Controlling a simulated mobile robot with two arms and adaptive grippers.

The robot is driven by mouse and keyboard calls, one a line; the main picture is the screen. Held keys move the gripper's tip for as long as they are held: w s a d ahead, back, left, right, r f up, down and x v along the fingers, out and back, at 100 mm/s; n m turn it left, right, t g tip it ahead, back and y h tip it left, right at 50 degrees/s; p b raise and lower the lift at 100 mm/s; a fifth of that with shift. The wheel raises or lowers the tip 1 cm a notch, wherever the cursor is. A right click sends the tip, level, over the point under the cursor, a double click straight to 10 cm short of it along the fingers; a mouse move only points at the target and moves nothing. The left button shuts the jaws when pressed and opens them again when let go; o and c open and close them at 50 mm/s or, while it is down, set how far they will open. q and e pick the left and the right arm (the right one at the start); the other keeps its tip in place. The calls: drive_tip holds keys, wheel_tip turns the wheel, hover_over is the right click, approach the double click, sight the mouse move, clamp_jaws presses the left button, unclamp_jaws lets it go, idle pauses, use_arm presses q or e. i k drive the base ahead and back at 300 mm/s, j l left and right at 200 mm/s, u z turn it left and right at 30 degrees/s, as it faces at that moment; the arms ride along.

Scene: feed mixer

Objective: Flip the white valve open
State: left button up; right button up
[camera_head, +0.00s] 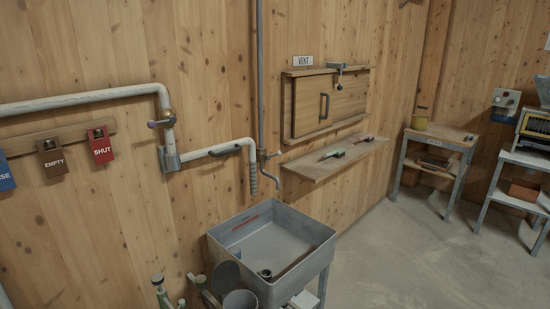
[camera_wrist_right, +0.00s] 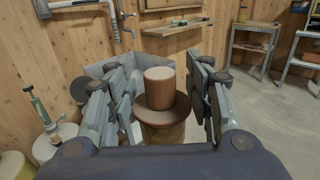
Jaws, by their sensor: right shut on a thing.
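White pipework (camera_head: 90,100) runs along the wooden wall in the head view. A small fitting with a purplish tip and a brass-coloured part (camera_head: 163,122) sits on its vertical section. A grey lever-like bar (camera_head: 228,149) lies along the lower pipe, left of the tap (camera_head: 268,155). I cannot tell for sure which of these is the white valve. My right gripper (camera_wrist_right: 165,105) is shut on a brown knobbed piece (camera_wrist_right: 160,88) with a wide round flange; a paler body below it is partly hidden. This gripper is away from the pipes. My left gripper is in neither view.
A grey sink (camera_head: 272,245) stands below the pipes, with several containers (camera_head: 225,275) at its left. A wall shelf (camera_head: 325,157) and a vent hatch (camera_head: 325,100) are right of the pipes. A wooden table (camera_head: 440,135) stands further right. The floor (camera_head: 400,250) between is clear.

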sight(278, 153)
drive_tip(key=i+l, duration=0.5)
drive_tip(key=l, duration=0.2)
drive_tip(key=i+l, duration=0.55)
drive_tip(key=l, duration=0.15)
drive_tip(key=i+l+z, duration=0.1)
drive_tip(key=i+l, duration=0.4)
drive_tip(key=l, duration=0.2)
